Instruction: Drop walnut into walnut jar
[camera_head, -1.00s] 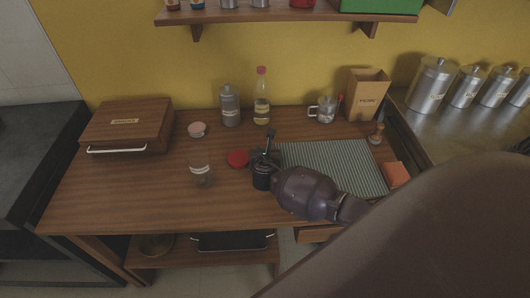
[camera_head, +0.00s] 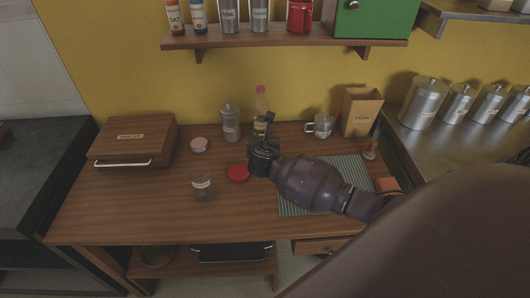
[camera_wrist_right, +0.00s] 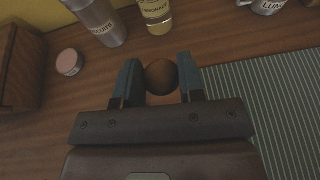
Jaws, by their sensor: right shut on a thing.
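The walnut (camera_wrist_right: 161,77) is a round brown thing held between the two fingers of my right gripper (camera_wrist_right: 160,80) in the right wrist view. In the head view this gripper (camera_head: 263,150) is over the table, behind and to the right of the red lid; the walnut cannot be made out there. A small clear glass jar (camera_head: 203,188) with a pale label stands open on the table, left of and nearer than the gripper. Its label is too small to read. The red lid (camera_head: 238,174) lies right of the jar. My left gripper is not in view.
A grey canister (camera_head: 230,122) and a yellow-labelled bottle (camera_head: 260,108) stand behind the gripper. A pink-topped round thing (camera_head: 199,145) lies left. A wooden case (camera_head: 133,140) is far left.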

